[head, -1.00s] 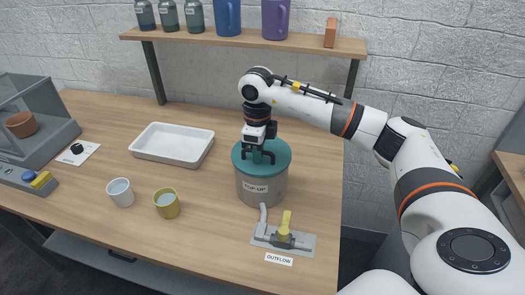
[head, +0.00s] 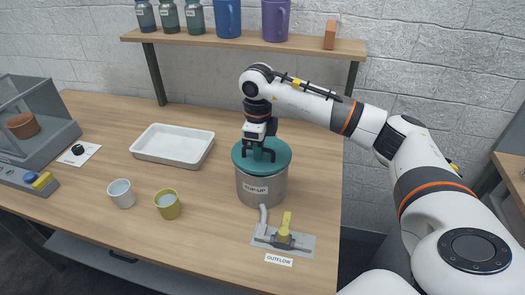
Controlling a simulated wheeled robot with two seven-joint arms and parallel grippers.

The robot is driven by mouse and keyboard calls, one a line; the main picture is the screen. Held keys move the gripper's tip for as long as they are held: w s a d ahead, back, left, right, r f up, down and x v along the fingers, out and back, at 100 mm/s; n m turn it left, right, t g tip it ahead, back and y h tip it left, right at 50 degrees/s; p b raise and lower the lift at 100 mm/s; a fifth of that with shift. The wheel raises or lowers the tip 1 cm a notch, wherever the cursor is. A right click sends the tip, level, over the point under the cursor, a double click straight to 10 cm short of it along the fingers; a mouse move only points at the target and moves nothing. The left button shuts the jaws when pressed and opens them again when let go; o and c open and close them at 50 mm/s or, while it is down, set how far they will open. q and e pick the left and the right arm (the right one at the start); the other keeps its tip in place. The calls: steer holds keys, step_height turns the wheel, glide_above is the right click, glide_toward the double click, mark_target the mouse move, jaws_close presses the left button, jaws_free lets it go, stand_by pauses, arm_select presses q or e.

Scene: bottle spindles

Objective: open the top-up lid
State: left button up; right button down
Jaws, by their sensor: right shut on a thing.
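The top-up pot is a grey cylinder (head: 262,187) with a "TOP-UP" label, standing on the table right of centre. Its teal lid (head: 279,161) sits on top, and I see no gap between lid and pot. My right gripper (head: 258,154) reaches down from above and is shut on the lid's handle, which the fingers mostly hide. My left gripper is not in the head view.
A white tray (head: 172,160) lies left of the pot. A white cup (head: 121,193) and a yellow-green cup (head: 167,203) stand at front left. The outflow valve (head: 284,230) with a yellow handle is in front of the pot. A shelf (head: 245,42) with vessels hangs behind.

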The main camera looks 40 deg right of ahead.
steer(key=shift+w+d+r+p, duration=0.25)
steer(key=shift+d+r+p, duration=0.05)
steer(key=shift+r, duration=0.35)
steer(key=shift+w+d+r+p, duration=0.25)
steer(key=shift+r+p, duration=0.05)
steer(key=shift+r, duration=0.3)
steer(key=shift+w+d+r+p, duration=0.25)
steer(key=shift+d+r+p, duration=0.05)
steer(key=shift+r, duration=0.35)
steer(key=shift+w+d+r+p, duration=0.5)
steer(key=shift+d+r, duration=0.1)
steer(key=shift+r, duration=0.25)
steer(key=w+d+r+p, duration=0.1)
steer(key=w+d+p, duration=0.2)
steer(key=w+d, duration=0.6)
steer(key=shift+w+d+r, duration=0.15)
steer(key=shift+d+r, duration=0.1)
steer(key=shift+d, duration=0.7)
steer(key=c, duration=1.1)
jaws_free()
